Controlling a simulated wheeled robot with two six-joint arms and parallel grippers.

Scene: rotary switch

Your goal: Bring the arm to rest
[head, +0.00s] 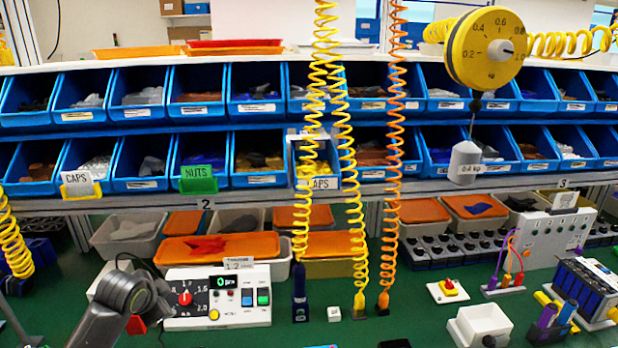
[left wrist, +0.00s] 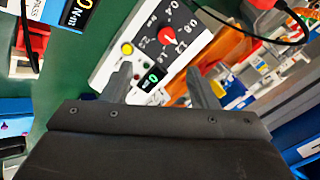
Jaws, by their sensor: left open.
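The white control box (head: 245,318) stands on the green bench, at lower left in the head view. It carries a red rotary knob (head: 185,298) on a dial with printed numbers, and a small display (head: 222,282) showing 0. In the left wrist view the red knob (left wrist: 168,35) lies beyond my left gripper (left wrist: 160,82). That gripper is open, its two dark fingers apart with nothing between them, and the display (left wrist: 151,79) shows through the gap. The fingers do not hold the knob. My right gripper is out of view.
A white block (head: 333,313) and hanging coiled cords (head: 352,200) are right of the box. Orange-lidded bins (head: 215,248) stand behind it. A yellow dial scale (head: 485,48) hangs at upper right. Green bench shows between items.

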